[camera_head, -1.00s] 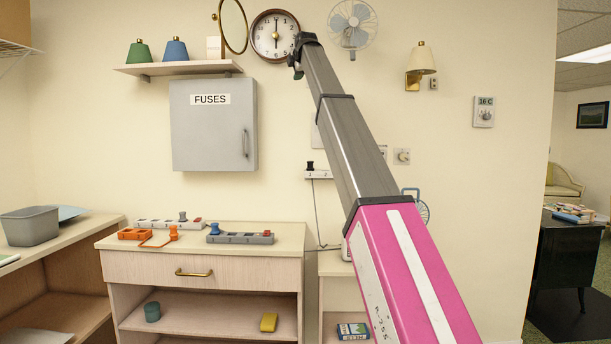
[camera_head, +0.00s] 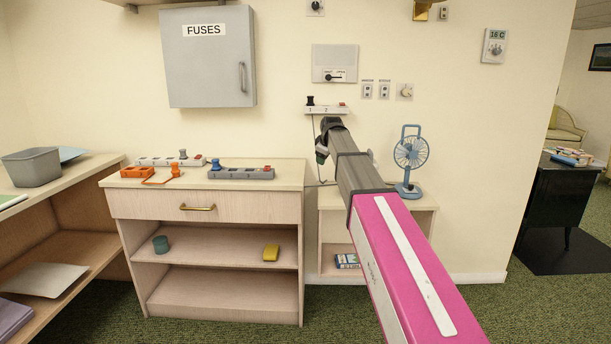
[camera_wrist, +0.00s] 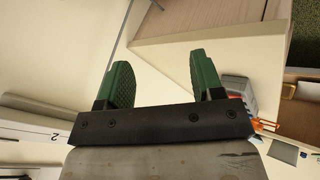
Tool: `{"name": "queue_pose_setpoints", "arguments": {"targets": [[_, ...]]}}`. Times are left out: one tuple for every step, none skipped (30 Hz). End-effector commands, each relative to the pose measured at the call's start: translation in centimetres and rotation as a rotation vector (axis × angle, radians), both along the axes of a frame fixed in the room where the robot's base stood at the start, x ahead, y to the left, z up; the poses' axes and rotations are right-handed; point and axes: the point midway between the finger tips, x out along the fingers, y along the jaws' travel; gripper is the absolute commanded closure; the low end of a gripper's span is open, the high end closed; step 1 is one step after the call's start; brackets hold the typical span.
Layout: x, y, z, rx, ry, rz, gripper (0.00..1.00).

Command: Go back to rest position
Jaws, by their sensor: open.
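My gripper (camera_head: 321,150) is at the end of my extended arm in the head view, in front of the wall just right of the wooden cabinet (camera_head: 205,204). In the wrist view its two green fingers (camera_wrist: 158,75) stand apart with nothing between them. The gripper is open and empty. In the head view it is seen from behind and small.
Power strips, one grey (camera_head: 241,173), lie on the cabinet top. A white wall strip (camera_head: 326,110) is just above my gripper. A blue fan (camera_head: 410,160) stands to its right on a low shelf. A grey fuse box (camera_head: 207,75) hangs at left.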

Motion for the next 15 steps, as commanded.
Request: {"name": "queue_pose_setpoints", "arguments": {"targets": [[-2.2,-0.8,-3.2,0.018,0.036,-0.041,0.39],[-3.1,-1.2,-4.8,0.031,0.057,-0.066,0.39],[-4.3,-1.8,-6.7,0.046,0.083,-0.101,0.39],[-5.2,-2.2,-8.2,0.058,0.103,-0.127,0.39],[-6.1,-2.6,-9.6,0.068,0.121,-0.154,0.39],[-7.4,-3.1,-11.6,0.082,0.147,-0.189,0.39],[-8.4,-3.4,-12.9,0.093,0.165,-0.216,0.39],[-9.5,-3.8,-14.3,0.103,0.184,-0.243,0.39],[-10.8,-4.2,-16.0,0.116,0.208,-0.279,0.39],[-11.9,-4.6,-17.3,0.125,0.227,-0.307,0.39],[-13.0,-4.9,-18.5,0.133,0.244,-0.334,0.39],[-14.5,-5.4,-20.2,0.145,0.269,-0.372,0.39],[-15.6,-5.7,-21.3,0.152,0.287,-0.401,0.39],[-16.8,-6.1,-22.5,0.160,0.306,-0.429,0.39],[-18.4,-6.5,-24.0,0.170,0.328,-0.468,0.39]]}}
